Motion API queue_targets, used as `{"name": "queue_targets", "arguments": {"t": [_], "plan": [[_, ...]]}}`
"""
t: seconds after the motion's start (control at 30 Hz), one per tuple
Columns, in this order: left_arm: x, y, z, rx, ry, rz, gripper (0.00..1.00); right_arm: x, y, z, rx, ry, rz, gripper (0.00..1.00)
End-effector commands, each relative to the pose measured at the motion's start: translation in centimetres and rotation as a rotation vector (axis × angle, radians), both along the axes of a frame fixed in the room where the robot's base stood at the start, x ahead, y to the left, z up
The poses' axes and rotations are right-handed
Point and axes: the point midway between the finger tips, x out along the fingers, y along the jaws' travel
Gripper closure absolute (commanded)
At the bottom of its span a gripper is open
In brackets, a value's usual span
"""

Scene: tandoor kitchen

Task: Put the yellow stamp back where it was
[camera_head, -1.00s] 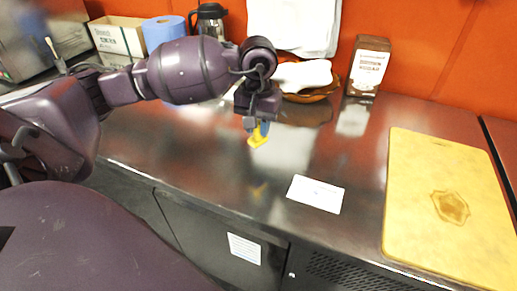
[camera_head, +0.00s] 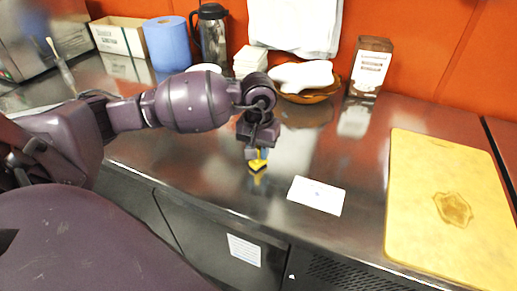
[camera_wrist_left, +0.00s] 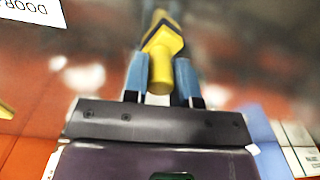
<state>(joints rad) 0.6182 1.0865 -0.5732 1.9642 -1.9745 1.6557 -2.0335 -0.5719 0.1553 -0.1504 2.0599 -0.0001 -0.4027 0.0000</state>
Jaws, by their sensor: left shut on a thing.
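The yellow stamp (camera_head: 258,163) is in the jaws of my left gripper (camera_head: 257,155), low over the steel counter to the left of a white card. In the head view its dark lower edge is close to the counter; I cannot tell whether it touches. In the left wrist view the yellow stamp (camera_wrist_left: 163,50) has its handle between the blue fingertips of my left gripper (camera_wrist_left: 160,82). A white card (camera_head: 316,195) lies flat on the counter with a small faint mark near its middle. My right gripper is not in view.
A yellow cutting board (camera_head: 412,215) with a brown emblem lies at the right. Along the back stand a brown box (camera_head: 370,67), a wooden bowl (camera_head: 310,96) with a white cloth, a dark jug (camera_head: 211,35) and a blue paper roll (camera_head: 168,43). The counter around the card is clear.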

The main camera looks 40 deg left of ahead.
Motion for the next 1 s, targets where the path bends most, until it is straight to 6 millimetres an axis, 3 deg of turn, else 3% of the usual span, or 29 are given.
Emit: {"name": "queue_targets", "arguments": {"t": [0.1, 0.13, 0.3, 0.67, 0.77, 1.0], "plan": [[0.0, 0.0, -0.5, 0.000, 0.002, 0.000, 0.90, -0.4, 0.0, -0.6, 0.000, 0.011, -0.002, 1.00], [0.0, 0.0, -0.5, 0.000, 0.002, 0.000, 0.73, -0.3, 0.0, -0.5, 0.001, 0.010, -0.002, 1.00], [0.0, 0.0, -0.3, 0.000, 0.000, 0.000, 0.49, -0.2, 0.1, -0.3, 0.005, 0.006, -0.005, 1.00], [0.0, 0.0, 0.2, -0.002, -0.002, 0.000, 0.49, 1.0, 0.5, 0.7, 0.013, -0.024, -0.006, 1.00], [0.1, 0.0, 1.3, 0.000, -0.004, -0.001, 0.49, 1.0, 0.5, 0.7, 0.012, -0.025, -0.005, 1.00], [0.1, 0.0, 5.8, 0.001, -0.005, -0.001, 0.49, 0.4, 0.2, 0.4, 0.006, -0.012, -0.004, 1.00]]}}
